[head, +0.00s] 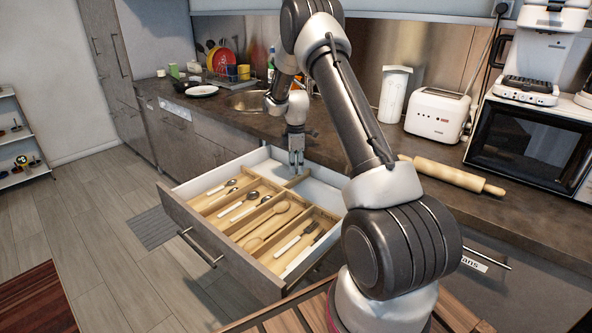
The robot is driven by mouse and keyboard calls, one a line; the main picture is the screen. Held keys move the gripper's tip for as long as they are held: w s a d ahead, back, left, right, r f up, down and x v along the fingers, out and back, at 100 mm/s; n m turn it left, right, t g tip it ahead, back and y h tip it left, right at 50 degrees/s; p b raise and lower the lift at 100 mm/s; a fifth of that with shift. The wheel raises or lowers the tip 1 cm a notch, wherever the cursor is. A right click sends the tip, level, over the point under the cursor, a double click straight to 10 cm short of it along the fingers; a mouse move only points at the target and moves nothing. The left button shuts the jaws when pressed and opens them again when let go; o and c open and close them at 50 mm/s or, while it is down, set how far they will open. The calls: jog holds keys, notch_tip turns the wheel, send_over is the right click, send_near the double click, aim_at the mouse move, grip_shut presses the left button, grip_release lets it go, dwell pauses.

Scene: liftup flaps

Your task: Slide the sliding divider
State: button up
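The wooden divider (237,222) lies in an open, white-walled drawer with a grey front (225,252). Its compartments hold spoons, a fork and other cutlery. My gripper (296,172) points down over the back part of the drawer, at the divider's rear edge. Its fingertips are at or just above a wooden wall there; I cannot tell whether they touch it. The fingers are too small in view to tell how far apart they are. A bare white strip of drawer floor (322,194) shows behind the divider. My arm hides part of the drawer's right side.
The dark countertop (345,150) runs behind the drawer. A rolling pin (450,174), a white toaster (437,113), a microwave (530,145) and a white container (394,94) stand on it. A sink (245,100) and dish rack are farther left.

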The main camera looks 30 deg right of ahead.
jog(key=shift+f, duration=1)
grip_shut()
jog(key=w+a, duration=0.1)
jog(key=w, duration=0.3)
jog(key=w+a, duration=0.2)
jog(key=w, duration=0.2)
jog(key=w+a, duration=0.1)
jog(key=w, duration=0.3)
jog(key=shift+w+a, duration=0.1)
jog(key=shift+a, duration=0.1)
grip_release()
